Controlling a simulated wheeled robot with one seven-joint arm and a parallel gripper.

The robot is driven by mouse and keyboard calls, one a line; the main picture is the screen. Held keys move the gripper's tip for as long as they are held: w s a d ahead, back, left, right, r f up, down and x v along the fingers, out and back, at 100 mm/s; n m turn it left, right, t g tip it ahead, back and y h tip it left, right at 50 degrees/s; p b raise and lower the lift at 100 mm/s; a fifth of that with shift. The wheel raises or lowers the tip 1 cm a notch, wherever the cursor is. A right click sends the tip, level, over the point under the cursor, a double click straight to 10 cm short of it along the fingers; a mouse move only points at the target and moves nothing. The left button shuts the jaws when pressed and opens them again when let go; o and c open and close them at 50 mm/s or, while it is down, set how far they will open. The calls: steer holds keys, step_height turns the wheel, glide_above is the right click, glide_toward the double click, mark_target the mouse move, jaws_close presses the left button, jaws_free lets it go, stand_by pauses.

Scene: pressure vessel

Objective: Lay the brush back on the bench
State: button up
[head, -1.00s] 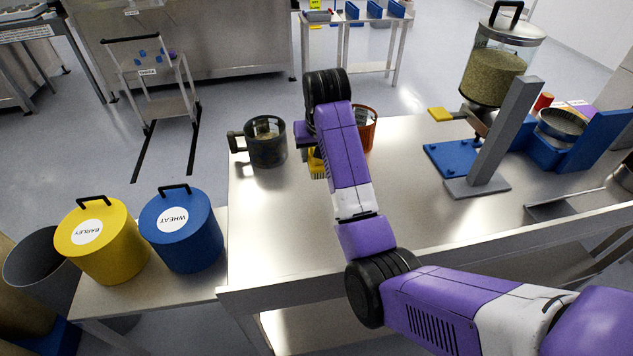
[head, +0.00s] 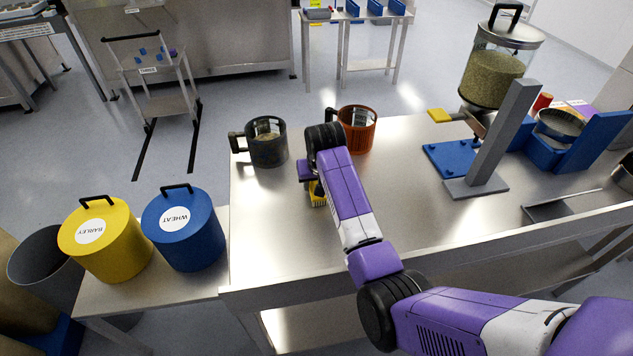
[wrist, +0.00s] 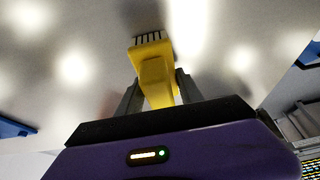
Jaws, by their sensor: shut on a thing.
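In the head view the brush (head: 318,194) shows as a small yellow piece below my gripper (head: 314,178), partly hidden by my arm. It is low over the steel bench (head: 285,235); I cannot tell whether it touches the top.
A dark mug (head: 268,148) and an orange-brown mug (head: 358,130) stand behind my gripper. A grain hopper (head: 495,75) and a blue stand (head: 460,158) are to the right. Wheat (head: 188,240) and barley (head: 108,250) bins stand left. The bench's front left is clear.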

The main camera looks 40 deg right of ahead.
steer(key=shift+f, duration=0.15)
steer(key=o, duration=1.2)
steer(key=b+v, duration=0.1)
steer(key=v, duration=1.1)
steer(key=shift+r, duration=0.25)
steer(key=shift+d+f, duration=0.1)
